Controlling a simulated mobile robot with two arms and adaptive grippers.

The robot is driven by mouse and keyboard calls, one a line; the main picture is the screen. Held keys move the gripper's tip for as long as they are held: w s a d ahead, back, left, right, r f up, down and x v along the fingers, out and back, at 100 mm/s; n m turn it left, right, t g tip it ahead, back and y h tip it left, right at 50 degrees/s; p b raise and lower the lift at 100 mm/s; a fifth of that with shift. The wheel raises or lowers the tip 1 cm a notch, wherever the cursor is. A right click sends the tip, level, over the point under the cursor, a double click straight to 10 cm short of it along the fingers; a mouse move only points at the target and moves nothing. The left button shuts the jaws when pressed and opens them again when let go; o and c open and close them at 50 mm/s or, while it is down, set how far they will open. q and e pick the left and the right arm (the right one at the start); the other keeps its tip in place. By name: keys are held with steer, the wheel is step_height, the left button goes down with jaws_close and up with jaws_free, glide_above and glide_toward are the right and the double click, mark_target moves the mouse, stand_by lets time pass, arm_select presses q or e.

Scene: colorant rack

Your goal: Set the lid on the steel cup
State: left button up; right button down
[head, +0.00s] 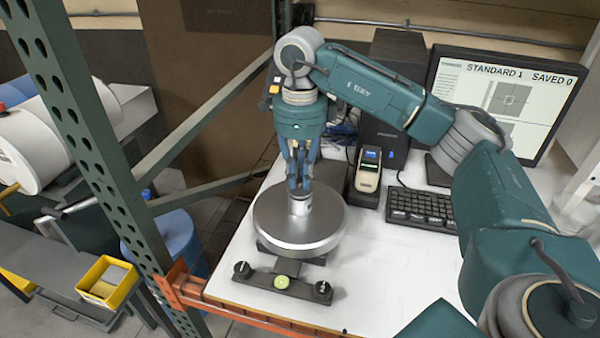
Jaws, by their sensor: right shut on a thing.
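The steel cup (300,207) is a small shiny cylinder standing upright on the round metal pan (300,236) of a balance. My right gripper (299,187) points straight down over the cup, its fingertips at the cup's top. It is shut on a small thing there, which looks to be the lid. The fingers hide most of the lid, and I cannot tell whether it touches the cup's rim. My left gripper is not in view.
The balance has dark feet and a green bubble level (281,282). A handheld device in a dock (367,178), a keyboard (420,207) and a monitor (505,98) stand right of it. A green rack post (92,130) is at left. White tabletop (385,265) is clear in front.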

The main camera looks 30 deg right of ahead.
steer(key=shift+f+b, duration=0.3)
steer(key=shift+f, duration=0.2)
stand_by(0.5)
steer(key=c, duration=1.6)
jaws_free()
step_height(320, 180, up, 12)
steer(key=shift+r, duration=0.1)
